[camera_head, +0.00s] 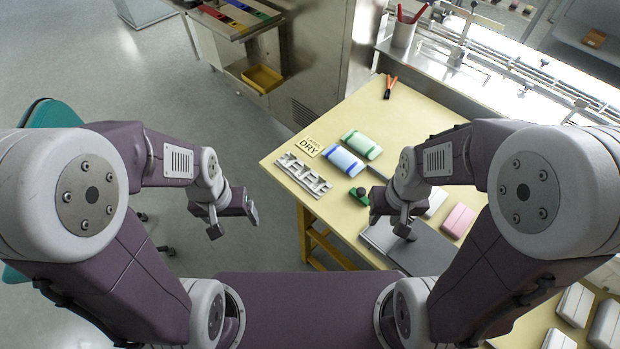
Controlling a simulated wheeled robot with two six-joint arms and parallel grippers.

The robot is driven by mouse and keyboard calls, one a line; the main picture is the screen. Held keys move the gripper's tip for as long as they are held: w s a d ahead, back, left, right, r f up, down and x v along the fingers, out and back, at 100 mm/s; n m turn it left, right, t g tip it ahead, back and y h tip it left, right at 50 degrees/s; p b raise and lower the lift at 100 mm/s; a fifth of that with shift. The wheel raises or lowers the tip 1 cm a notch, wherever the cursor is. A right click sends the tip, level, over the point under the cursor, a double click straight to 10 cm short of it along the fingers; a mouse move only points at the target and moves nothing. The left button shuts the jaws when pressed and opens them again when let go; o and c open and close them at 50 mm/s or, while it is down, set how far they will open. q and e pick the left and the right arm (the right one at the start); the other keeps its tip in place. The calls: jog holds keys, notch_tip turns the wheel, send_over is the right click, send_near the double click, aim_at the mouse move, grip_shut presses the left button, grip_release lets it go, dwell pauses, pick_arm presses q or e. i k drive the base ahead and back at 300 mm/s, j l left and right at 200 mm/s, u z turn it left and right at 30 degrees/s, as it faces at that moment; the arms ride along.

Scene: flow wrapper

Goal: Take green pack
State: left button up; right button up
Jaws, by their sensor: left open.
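My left gripper (234,220) is open and empty. It hangs over the floor, left of the table edge and well apart from the packs. My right gripper (391,219) looks open, with its fingers apart, and is above the table on the near side of the green pack. Nothing shows between its fingers.
A small dark-and-green object (359,195), a dark grey plate (425,254) and a pink pack (458,220) lie nearer. Orange-handled pliers (390,86) are at the back.

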aim_at(363, 145)
jog(key=j+z, duration=0.2)
jog(key=j, duration=0.15)
jog(key=i+j+z, duration=0.25)
jog(key=j, duration=0.25)
jog(key=j+z, duration=0.25)
jog(key=j, duration=0.2)
jog(key=i+j+z, duration=0.2)
jog(key=j, duration=0.35)
jog(key=i+j+z, duration=0.5)
jog(key=j, duration=0.2)
jog(key=i+j+z, duration=0.25)
jog(key=j, duration=0.2)
jog(key=k+l, duration=0.05)
